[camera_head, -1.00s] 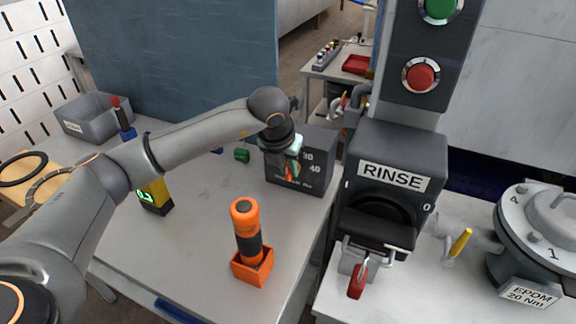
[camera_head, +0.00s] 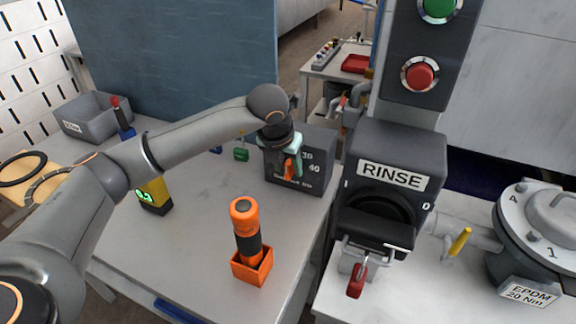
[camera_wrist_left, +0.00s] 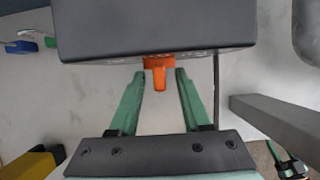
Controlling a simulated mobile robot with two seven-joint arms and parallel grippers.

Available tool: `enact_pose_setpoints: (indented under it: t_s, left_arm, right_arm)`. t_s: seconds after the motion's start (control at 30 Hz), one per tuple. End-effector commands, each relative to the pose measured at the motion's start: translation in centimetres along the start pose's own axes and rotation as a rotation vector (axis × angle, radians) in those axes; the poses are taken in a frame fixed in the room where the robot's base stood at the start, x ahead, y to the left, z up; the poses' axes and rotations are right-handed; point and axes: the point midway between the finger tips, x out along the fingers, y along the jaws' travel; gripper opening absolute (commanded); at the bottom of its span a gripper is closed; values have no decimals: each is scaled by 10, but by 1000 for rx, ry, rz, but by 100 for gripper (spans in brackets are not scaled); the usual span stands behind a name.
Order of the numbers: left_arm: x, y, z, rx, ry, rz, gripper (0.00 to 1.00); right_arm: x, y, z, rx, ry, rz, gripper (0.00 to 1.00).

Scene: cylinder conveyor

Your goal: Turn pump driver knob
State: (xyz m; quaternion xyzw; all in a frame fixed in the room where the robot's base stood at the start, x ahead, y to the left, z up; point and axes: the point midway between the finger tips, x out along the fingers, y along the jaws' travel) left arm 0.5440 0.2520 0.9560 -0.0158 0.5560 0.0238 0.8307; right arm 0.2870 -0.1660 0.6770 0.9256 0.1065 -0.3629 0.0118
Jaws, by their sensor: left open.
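The pump driver is a dark grey box (camera_head: 317,170) with a dial marked 30 and 40, standing at the back of the left table in the head view. Its orange knob (camera_head: 289,170) sits on the front face and also shows in the left wrist view (camera_wrist_left: 158,72), below the box (camera_wrist_left: 155,25). My left gripper (camera_head: 291,158) is right at the knob. In the left wrist view its two green fingers (camera_wrist_left: 160,78) are open, one on each side of the knob, with visible gaps. The gripper and wrist hide part of the dial.
An orange tool stands in an orange holder (camera_head: 252,268) in front of the box. A yellow device (camera_head: 155,193) is at left. The RINSE unit (camera_head: 390,178) rises close on the right. The table (camera_head: 200,250) is clear between them.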

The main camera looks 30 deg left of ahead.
Motion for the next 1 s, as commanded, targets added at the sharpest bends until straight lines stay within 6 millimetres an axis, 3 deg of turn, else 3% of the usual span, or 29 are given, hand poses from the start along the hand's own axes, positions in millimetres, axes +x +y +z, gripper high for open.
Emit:
enact_pose_setpoints:
  t_s: [0.53, 0.7, 1.0]
  left_arm:
    - [-104, 0, 1, 0, -7, 0, 48]
    - [-119, 0, 1, 0, -4, 0, 48]
    - [-121, 0, 0, 0, -3, -1, 48]
  right_arm:
    - [3, -2, 1, 0, -2, -4, 50]
    - [3, -2, 0, 0, 2, -5, 50]
    - [3, -2, -1, -1, 3, -6, 50]
